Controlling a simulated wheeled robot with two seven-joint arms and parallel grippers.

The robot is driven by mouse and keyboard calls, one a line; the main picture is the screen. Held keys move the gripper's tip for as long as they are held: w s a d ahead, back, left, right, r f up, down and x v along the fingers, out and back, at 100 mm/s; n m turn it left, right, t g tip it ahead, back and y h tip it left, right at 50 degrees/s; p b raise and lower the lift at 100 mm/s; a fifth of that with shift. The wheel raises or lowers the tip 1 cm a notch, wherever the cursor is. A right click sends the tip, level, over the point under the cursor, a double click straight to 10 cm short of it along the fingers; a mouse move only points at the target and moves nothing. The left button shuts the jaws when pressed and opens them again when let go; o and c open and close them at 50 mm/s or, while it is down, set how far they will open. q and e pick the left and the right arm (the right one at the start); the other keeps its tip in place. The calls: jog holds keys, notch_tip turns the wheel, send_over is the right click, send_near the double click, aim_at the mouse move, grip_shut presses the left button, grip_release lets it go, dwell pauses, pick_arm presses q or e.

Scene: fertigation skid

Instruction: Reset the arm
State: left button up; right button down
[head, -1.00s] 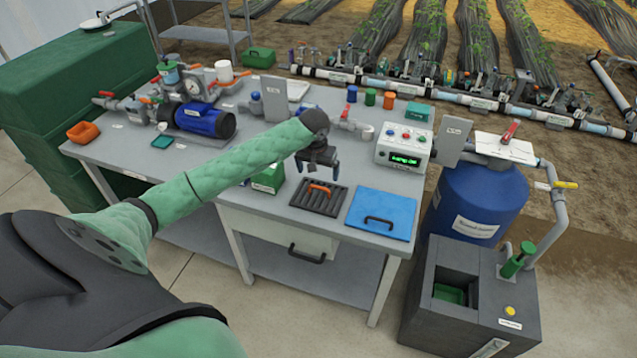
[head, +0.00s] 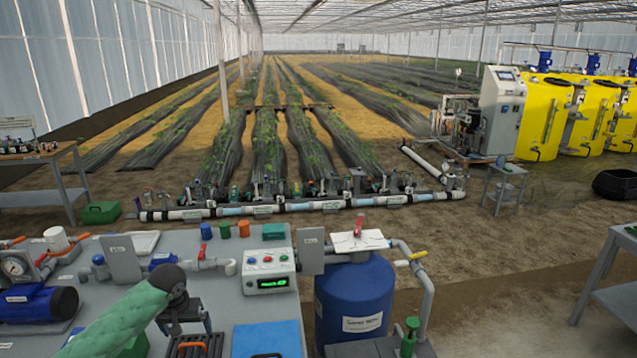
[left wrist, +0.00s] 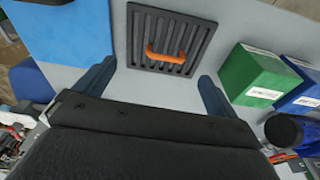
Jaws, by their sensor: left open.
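My left arm comes in from the lower left in the head view, and my left gripper (head: 188,328) hangs over the grey bench (head: 235,308). In the left wrist view the two fingers of this gripper (left wrist: 153,84) are spread apart with nothing between them. A dark slotted tray (left wrist: 208,30) with an orange handle (left wrist: 166,54) lies just beyond the fingertips. The tray shows partly at the bottom edge of the head view. My right gripper is in neither view.
A blue panel (head: 266,340) lies right of the tray. A control box (head: 268,270) with a green display stands behind it. A blue tank (head: 355,300) stands right of the bench. Green and blue boxes (left wrist: 254,75) sit beside the gripper in the wrist view.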

pick_arm(q)
jog(key=s+d+f+m+t+h, duration=0.1)
jog(key=s+d+f+m, duration=0.1)
jog(key=s+d+f, duration=0.5)
jog(key=s+d+f+m, duration=0.2)
jog(key=s+d+f, duration=0.1)
jog(key=s+d, duration=0.7)
jog(key=s+d+r, duration=0.1)
jog(key=s, duration=0.8)
jog(key=s+d+r, duration=0.1)
jog(key=s+d, duration=0.1)
jog(key=s, duration=0.7)
jog(key=s+f+b+x, duration=0.1)
jog(key=s+x, duration=0.1)
jog(key=x, duration=1.1)
jog(key=s+x, duration=0.2)
jog(key=x, duration=1)
jog(key=s+f, duration=0.4)
jog(key=f, duration=0.9)
jog(key=s+f+g+b, duration=0.1)
jog(key=s+f, duration=0.3)
jog(key=f, duration=0.9)
jog(key=shift+s+d+b, duration=0.25)
jog(key=shift+b, duration=0.05)
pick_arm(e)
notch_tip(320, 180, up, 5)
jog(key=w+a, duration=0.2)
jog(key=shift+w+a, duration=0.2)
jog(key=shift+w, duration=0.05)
